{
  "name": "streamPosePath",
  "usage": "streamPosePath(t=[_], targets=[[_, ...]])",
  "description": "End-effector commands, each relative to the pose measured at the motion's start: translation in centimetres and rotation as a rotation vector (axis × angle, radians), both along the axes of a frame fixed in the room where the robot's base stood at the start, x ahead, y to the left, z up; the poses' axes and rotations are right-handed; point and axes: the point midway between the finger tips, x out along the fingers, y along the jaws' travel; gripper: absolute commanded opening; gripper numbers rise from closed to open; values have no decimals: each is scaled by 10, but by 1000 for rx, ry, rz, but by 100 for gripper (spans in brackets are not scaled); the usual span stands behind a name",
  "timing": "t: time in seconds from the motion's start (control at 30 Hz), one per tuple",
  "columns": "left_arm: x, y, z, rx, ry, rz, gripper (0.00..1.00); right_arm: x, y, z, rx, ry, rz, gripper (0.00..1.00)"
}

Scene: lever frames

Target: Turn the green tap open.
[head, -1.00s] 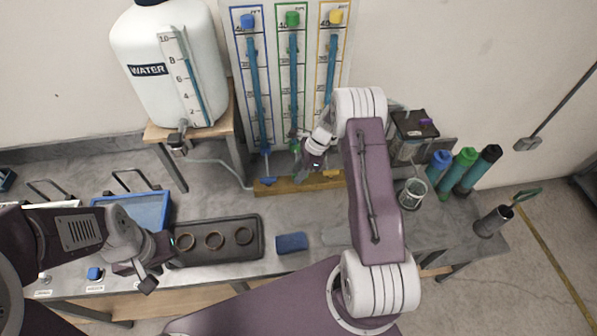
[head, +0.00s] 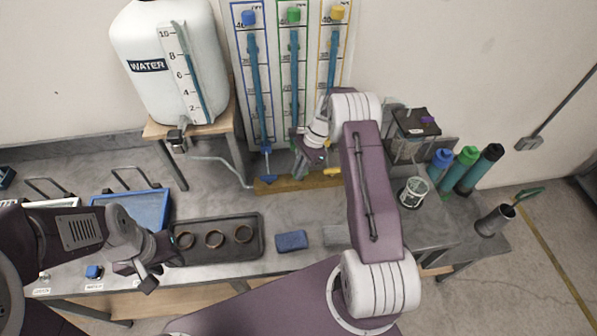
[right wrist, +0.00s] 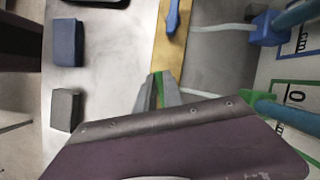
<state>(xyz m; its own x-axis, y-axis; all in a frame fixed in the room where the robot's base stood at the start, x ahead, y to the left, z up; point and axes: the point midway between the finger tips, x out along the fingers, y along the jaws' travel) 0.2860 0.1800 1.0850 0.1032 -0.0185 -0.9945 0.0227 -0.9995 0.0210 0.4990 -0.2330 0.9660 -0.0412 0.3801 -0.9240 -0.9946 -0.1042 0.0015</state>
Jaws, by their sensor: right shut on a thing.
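The green tap shows as a green strip (right wrist: 159,88) between my right gripper's fingers in the right wrist view. Its green fitting (right wrist: 248,104) sits at the foot of the green-framed tube. My right gripper (head: 299,170) is at the foot of that tube in the head view, and hides most of the tap. It also shows in the right wrist view (right wrist: 158,85), shut on the green handle. How far the handle is turned cannot be told. My left gripper (head: 136,278) hangs over the bench's front left, open and empty.
The blue tap handle (head: 267,180) and yellow tap handle (head: 332,171) flank the green one along a wooden strip (head: 262,188). A water tank (head: 150,95) stands at left. A black tray with rings (head: 215,257) and a blue sponge (head: 291,240) lie in front.

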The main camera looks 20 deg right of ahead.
Motion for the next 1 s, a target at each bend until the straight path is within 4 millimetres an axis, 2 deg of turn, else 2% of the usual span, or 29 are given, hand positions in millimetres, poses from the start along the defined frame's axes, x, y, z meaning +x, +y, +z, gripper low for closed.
streamPosePath(t=[1.0], targets=[[0, 0, -31, 0, 0, 0, 36, -1, -4, 0, -7, -4, 941, 0]])
